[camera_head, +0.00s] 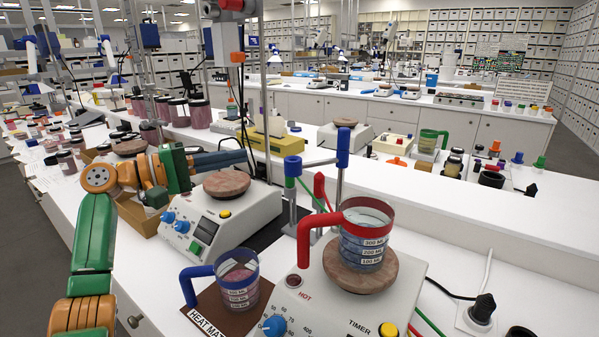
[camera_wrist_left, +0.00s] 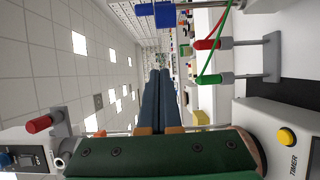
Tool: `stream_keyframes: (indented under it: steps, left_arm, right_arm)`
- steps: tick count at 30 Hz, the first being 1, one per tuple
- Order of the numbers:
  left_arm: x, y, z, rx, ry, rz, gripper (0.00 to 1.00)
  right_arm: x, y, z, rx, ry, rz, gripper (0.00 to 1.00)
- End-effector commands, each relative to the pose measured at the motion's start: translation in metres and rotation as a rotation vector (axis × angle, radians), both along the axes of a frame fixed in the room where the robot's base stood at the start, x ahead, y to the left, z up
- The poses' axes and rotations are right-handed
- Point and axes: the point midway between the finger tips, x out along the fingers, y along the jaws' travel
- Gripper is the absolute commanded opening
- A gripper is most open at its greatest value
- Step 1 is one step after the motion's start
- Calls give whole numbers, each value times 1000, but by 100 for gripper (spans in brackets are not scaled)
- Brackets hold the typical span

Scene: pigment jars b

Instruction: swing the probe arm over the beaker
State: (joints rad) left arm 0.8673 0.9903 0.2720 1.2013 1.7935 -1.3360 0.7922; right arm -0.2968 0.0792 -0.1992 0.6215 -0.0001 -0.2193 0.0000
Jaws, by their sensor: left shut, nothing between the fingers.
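A glass beaker with a red rim and handle (camera_head: 367,247) stands upright on the brown round plate of the front hot plate. A second beaker with a blue handle (camera_head: 238,287) stands on the brown heat mat. Behind them is a small stand with blue-capped grey posts (camera_head: 292,193) and red and green parts; it also shows in the left wrist view (camera_wrist_left: 272,58). I cannot tell surely which of its rods is the probe arm. My left gripper (camera_head: 246,158), dark-fingered, is shut and empty, left of the stand and above the rear hot plate. My right gripper is out of view.
The rear hot plate (camera_head: 218,222) with a brown round top is below my left gripper. A tall metal stand carries a grey and orange device (camera_head: 237,57) with a hanging cord. Dark jars (camera_head: 180,112) stand behind my arm. The white bench right of the red-handled beaker is mostly clear.

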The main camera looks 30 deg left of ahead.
Motion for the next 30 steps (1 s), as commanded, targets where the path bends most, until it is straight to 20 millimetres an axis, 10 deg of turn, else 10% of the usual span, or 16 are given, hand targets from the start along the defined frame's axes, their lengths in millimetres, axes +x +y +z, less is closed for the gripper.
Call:
stream_keyframes:
  steps: [5,21,30]
  left_arm:
    - [1,-1,-18,0,0,0,0]
    - [85,-59,-11,-2,1,-2,0]
    - [55,-77,-17,1,2,2,0]
  right_arm:
    - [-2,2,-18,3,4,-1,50]
    - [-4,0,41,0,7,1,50]
    - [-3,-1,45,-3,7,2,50]
